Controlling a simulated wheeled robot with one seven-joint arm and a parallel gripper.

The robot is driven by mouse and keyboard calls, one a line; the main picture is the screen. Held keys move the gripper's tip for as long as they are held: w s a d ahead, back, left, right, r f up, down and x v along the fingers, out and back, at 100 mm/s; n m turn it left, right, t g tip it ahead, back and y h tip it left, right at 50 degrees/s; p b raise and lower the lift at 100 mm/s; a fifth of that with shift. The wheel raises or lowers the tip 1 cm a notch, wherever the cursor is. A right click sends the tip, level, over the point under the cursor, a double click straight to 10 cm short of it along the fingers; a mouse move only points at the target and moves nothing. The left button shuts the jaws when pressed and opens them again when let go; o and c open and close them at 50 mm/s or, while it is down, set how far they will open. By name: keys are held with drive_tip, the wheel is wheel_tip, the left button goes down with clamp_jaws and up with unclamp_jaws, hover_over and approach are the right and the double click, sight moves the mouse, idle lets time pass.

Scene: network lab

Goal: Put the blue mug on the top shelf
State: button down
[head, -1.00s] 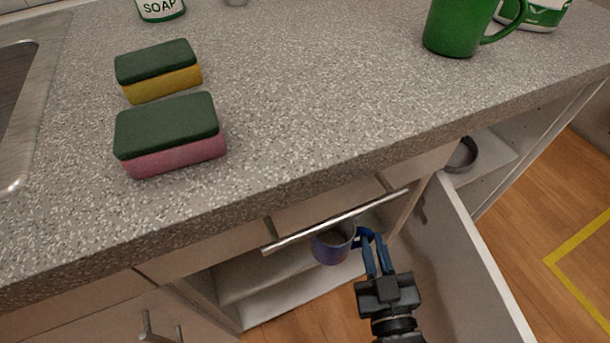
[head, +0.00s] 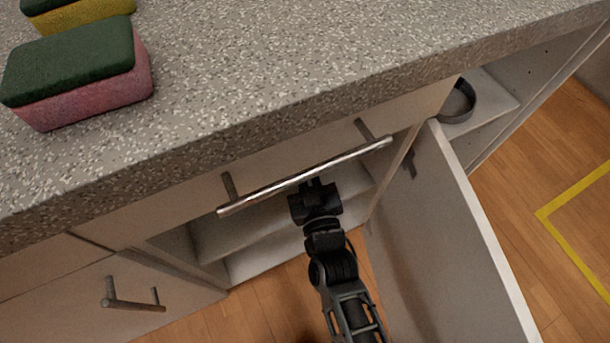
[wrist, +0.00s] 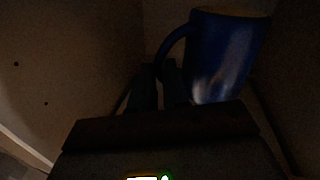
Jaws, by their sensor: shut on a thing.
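The blue mug (wrist: 222,55) shows upright in the dark wrist view, with its handle on the left side. My gripper (wrist: 168,75) is shut on the mug's handle. In the head view my gripper (head: 316,190) reaches into the open cabinet below the drawer handle; its fingers and the mug are hidden there behind the drawer front and handle. A shelf (head: 235,240) inside the cabinet shows below and left of the gripper. Whether the mug touches a shelf cannot be told.
A metal drawer handle (head: 305,176) crosses just above my gripper. The open cabinet door (head: 450,230) stands to the right of my arm. The speckled countertop (head: 260,80) overhangs, with sponges at its left. A round grey dish (head: 458,103) sits on a shelf farther right.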

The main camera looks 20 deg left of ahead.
drive_tip(key=shift+a+f+b, duration=0.1)
drive_tip(key=shift+f+b, duration=0.9)
drive_tip(key=shift+f, duration=1)
drive_tip(key=shift+f, duration=0.2)
drive_tip(key=c, duration=1.1)
unclamp_jaws()
